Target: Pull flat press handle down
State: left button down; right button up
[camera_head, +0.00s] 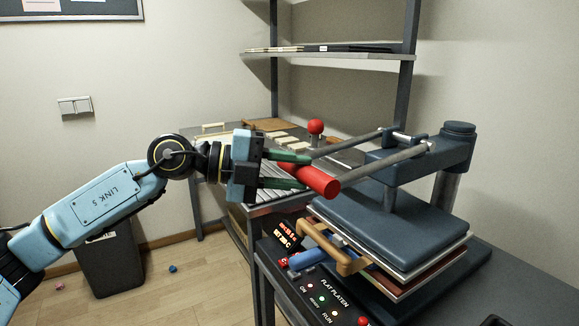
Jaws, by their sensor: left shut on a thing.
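The flat press (378,215) stands at the right, with a thick dark blue upper plate above a lower plate. Its handle (318,181) is a red cylindrical grip joined by two grey bars to the blue head of the press. The bars run nearly level, sloping slightly down toward the grip. My left gripper (290,172) reaches in from the left, its dark green fingers shut on the red grip. Part of the grip is hidden between the fingers. My right gripper is not in view.
A control panel (315,292) with lights and a display sits below the plates. A wooden handle (338,254) sticks out at the plates' front. A red ball knob (316,127) stands behind the bars. A shelf (330,53) is above, a dark bin (110,266) at lower left.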

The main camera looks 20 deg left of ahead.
pick_arm(q)
jog(key=shift+f, duration=0.1)
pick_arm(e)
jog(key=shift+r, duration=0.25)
pick_arm(q)
jog(key=shift+d+f, duration=0.1)
jog(key=shift+f, duration=0.3)
jog(key=c, duration=1.5)
grip_release()
jog(key=o, duration=0.4)
jog(key=shift+w+f, duration=0.1)
jog(key=shift+w, duration=0.05)
jog(key=shift+r, duration=0.2)
